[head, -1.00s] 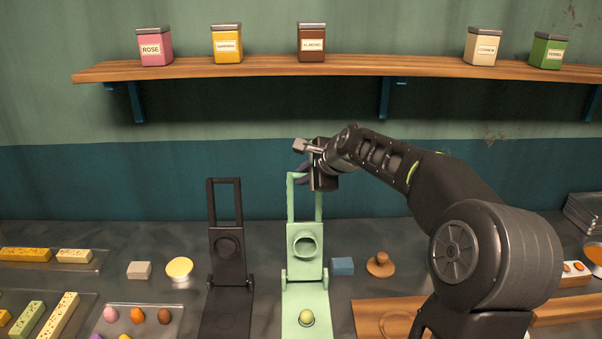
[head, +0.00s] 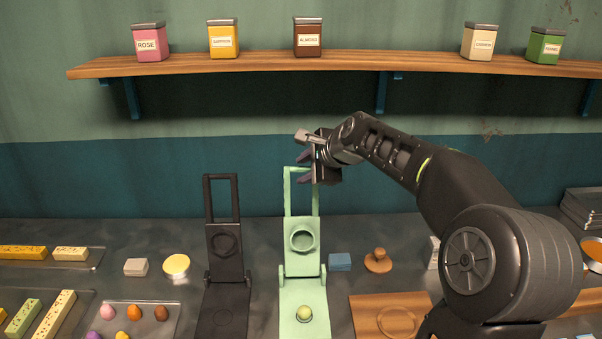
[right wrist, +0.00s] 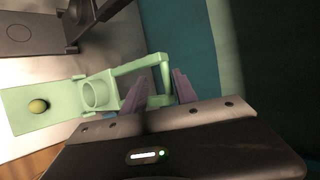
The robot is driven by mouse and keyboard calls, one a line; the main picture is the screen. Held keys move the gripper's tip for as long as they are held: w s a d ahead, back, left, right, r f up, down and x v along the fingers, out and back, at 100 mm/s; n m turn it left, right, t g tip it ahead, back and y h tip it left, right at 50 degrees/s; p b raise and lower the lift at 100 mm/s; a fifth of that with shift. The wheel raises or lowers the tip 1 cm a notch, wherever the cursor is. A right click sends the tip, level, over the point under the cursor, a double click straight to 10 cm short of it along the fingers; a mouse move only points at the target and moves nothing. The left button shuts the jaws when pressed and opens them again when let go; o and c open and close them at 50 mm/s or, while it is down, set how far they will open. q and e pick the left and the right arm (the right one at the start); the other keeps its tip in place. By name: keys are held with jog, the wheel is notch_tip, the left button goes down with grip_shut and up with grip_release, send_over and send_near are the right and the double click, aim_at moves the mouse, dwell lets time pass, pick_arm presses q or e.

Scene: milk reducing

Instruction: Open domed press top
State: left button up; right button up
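The pale green press (head: 303,268) stands on the counter with its lid (head: 302,239) raised upright and its looped handle (head: 287,190) pointing up. The lid has a round cup on its face. A small greenish ball (head: 304,313) sits on its base. My right gripper (head: 304,169) is at the top of the handle. In the right wrist view its purple fingers (right wrist: 158,92) are spread apart, one on each side of the handle's end bar; contact is not clear. My left gripper is not in view.
A black press (head: 224,251) stands open to the left. A blue block (head: 340,262), a wooden stamp (head: 378,261) and a wooden board (head: 365,312) are to the right. A shelf with jars (head: 335,63) runs above. Trays of sweets (head: 172,318) lie at the left.

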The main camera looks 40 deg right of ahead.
jog(key=shift+b+v, duration=0.4)
jog(key=shift+v, duration=2.2)
